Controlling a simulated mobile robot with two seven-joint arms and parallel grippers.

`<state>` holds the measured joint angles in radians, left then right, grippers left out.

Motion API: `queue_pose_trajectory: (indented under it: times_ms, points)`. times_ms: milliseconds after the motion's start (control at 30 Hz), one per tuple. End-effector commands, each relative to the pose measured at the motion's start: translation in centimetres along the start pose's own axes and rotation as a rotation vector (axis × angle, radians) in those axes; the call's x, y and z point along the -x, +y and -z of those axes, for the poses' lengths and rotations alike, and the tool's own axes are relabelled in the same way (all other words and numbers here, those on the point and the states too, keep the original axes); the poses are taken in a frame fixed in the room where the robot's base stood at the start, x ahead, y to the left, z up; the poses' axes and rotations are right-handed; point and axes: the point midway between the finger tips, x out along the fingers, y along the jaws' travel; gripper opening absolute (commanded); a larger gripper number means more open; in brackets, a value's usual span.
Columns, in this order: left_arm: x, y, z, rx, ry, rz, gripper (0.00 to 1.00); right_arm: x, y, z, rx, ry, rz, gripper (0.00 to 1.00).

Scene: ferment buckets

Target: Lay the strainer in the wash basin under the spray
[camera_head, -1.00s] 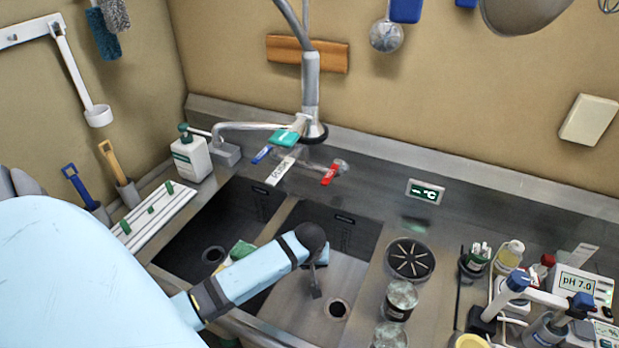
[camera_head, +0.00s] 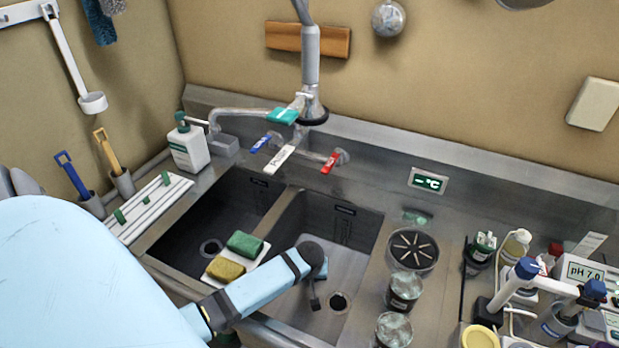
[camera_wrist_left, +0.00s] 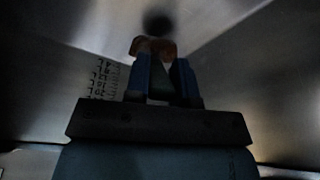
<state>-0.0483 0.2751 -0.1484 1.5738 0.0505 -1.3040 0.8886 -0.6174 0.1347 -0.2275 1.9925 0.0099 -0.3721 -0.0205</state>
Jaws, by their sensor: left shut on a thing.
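My left gripper (camera_wrist_left: 163,82) reaches down into the right-hand basin (camera_head: 352,240). In the head view my wrist covers its fingers. In the left wrist view its blue fingers are shut on a small orange-brown thing (camera_wrist_left: 152,46). Little of that thing shows, so I cannot tell if it is the strainer. The basin walls and a marked scale are around it in the dark wrist view. The spray head (camera_head: 313,112) hangs above the back edge of the basins. My right gripper is not in view.
A green sponge (camera_head: 245,244) and a yellow sponge (camera_head: 226,270) lie on a white tray on the divider. The left-hand basin (camera_head: 195,235) is empty. Jars (camera_head: 404,290) stand right of the basin, a pH meter (camera_head: 585,272) farther right. Tap levers (camera_head: 281,157) project at the back.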

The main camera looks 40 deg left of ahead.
Motion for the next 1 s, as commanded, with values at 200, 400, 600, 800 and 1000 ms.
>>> queue_pose_trajectory:
  times_ms: [200, 400, 600, 800, 1000]
  points:
    - [-0.5, -0.1, -0.3, 0.0, -0.005, 0.004, 0.0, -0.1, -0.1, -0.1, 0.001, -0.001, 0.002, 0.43]
    - [-0.5, -0.2, -0.3, 0.0, -0.006, 0.005, 0.0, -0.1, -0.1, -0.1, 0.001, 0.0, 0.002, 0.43]
    - [-0.7, -0.2, -0.3, 0.0, -0.006, 0.005, 0.0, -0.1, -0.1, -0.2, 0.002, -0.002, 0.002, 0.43]
    - [-1.1, -0.2, -0.5, 0.0, -0.007, 0.006, 0.0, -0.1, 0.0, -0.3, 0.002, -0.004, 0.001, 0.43]
    - [-1.4, -0.2, -0.6, 0.0, -0.006, 0.005, 0.0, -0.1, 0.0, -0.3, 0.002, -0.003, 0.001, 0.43]
